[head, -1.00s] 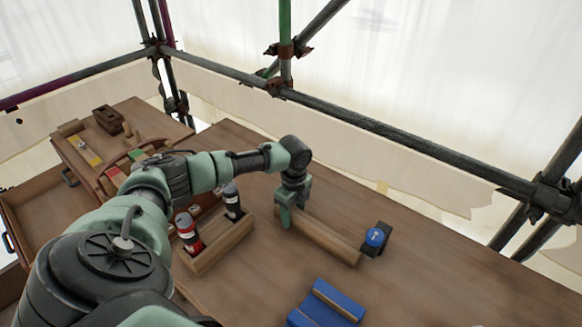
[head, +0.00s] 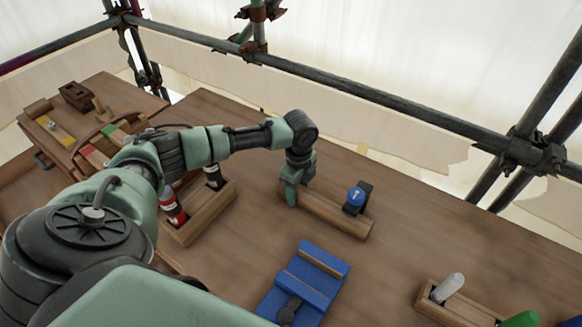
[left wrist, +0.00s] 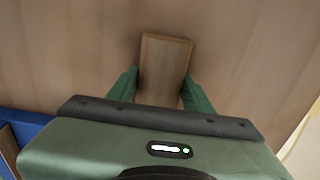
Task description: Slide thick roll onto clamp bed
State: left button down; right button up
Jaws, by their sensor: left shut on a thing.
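No piece is plainly round like a roll; I cannot tell whether the bar is the thick roll. My right gripper is not in view.
A wooden box (head: 205,220) with bottles stands left. Another wooden holder (head: 458,308) with a white peg is at lower right, near a green object (head: 520,319). Bare table lies between bar and bed.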

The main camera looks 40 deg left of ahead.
aim_at(322, 200)
pick_arm(q)
jog(key=shift+w+d+b, duration=0.15)
jog(key=shift+d+b, duration=0.25)
jog(key=shift+d, duration=1.6)
jog(key=shift+w+d+b, duration=0.1)
jog(key=shift+d+b, duration=0.3)
jog(key=shift+d, duration=1.6)
jog(key=c, duration=0.5)
grip_release()
jog(key=shift+f, duration=0.1)
notch_tip(322, 200, up, 6)
jog(key=shift+r+b, duration=0.25)
jog(key=shift+b, duration=0.25)
jog(key=shift+r, duration=0.8)
